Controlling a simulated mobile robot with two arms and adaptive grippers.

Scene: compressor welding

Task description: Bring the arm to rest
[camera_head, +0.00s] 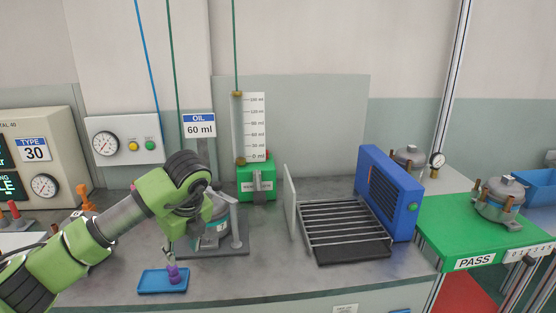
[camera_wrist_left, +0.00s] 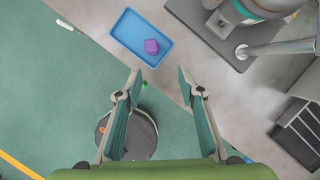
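My left arm reaches in from the left in the head view, with its green wrist bent downward over the bench. My left gripper (camera_head: 170,249) is mostly hidden by the wrist there; in the left wrist view the gripper (camera_wrist_left: 160,78) has its two fingers spread apart with nothing between them. A small purple piece (camera_head: 173,274) sits in a shallow blue tray (camera_head: 149,281) below the gripper. The wrist view shows the purple piece (camera_wrist_left: 151,46) and blue tray (camera_wrist_left: 126,33) beyond the fingertips, apart from them. My right gripper is not in view.
A compressor on a grey fixture (camera_head: 214,250) stands close beside the wrist. A wire rack (camera_head: 345,222) and blue cooler (camera_head: 387,190) are to its right. A green PASS table (camera_head: 449,228) holds another compressor (camera_head: 499,199). Bare bench (camera_head: 268,263) lies between fixture and rack.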

